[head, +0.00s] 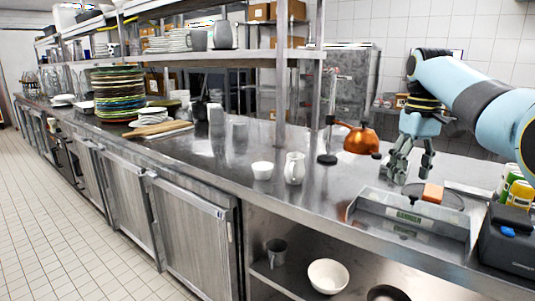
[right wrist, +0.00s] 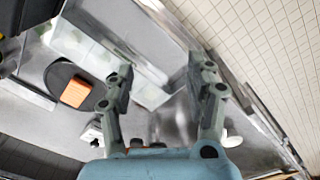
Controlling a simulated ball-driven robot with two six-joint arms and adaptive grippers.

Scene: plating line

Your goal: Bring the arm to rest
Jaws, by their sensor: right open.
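My right arm comes in from the right in the head view, light blue and grey. Its gripper (head: 410,167) hangs above the steel counter (head: 222,160), fingers pointing down. In the right wrist view the gripper (right wrist: 160,80) has its two fingers spread apart with nothing between them. An orange block (head: 433,193) on a dark round plate is close by, to the right of the fingers in the head view. The block (right wrist: 76,92) also shows left of the fingers in the right wrist view. My left gripper is not in view.
A copper heat lamp (head: 361,139) stands left of the gripper. A white jug (head: 294,168) and a white cup (head: 262,170) stand further left. A steel tray (head: 385,219) lies at the counter's front. A black device (head: 508,240) and bottles are at the right. Stacked plates (head: 117,95) stand far left.

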